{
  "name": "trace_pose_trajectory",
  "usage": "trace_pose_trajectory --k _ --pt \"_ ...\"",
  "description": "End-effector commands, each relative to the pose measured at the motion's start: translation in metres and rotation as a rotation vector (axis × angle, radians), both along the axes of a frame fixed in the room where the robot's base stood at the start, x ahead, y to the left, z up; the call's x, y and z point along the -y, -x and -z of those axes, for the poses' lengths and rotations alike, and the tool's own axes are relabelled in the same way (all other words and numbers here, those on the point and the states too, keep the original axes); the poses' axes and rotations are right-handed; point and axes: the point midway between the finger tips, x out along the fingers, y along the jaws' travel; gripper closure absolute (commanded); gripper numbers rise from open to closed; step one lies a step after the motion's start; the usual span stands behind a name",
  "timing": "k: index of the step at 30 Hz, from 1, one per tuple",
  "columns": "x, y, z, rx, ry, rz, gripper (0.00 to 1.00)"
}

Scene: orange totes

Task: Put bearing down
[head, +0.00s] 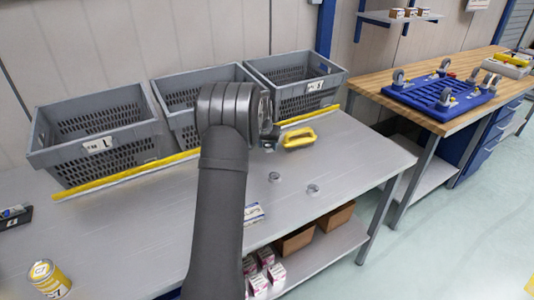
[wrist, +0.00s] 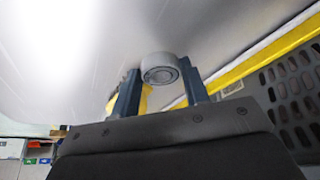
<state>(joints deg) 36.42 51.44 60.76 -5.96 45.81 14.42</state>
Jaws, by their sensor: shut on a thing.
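In the wrist view, my gripper (wrist: 161,84) is shut on a grey ring-shaped bearing (wrist: 161,68), which sits between its two dark fingers. In the head view, my arm stands in front of the bins, and its wrist hides most of the gripper and the held bearing. Two more small grey rings that look like bearings, a nearer one (head: 313,189) and a farther one (head: 275,177), lie on the grey table (head: 345,150) to the right of my arm. Whether the held bearing touches the table is unclear.
Grey bins, a left one (head: 60,158), a middle one and a right one (head: 328,78), stand behind a yellow strip (head: 130,175). A yellow handle-shaped object (head: 299,138) lies right of my wrist. A yellow can (head: 49,279) stands front left.

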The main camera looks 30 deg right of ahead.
Motion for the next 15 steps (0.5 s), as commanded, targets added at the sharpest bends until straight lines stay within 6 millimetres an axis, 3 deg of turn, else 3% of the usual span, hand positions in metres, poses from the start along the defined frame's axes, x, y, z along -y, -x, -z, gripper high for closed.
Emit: trace_pose_trajectory --k 9,15 --pt "0.0 0.0 0.038 -0.002 -0.001 0.0 0.83" --pt "0.0 0.0 0.04 0.001 0.001 0.0 0.83"
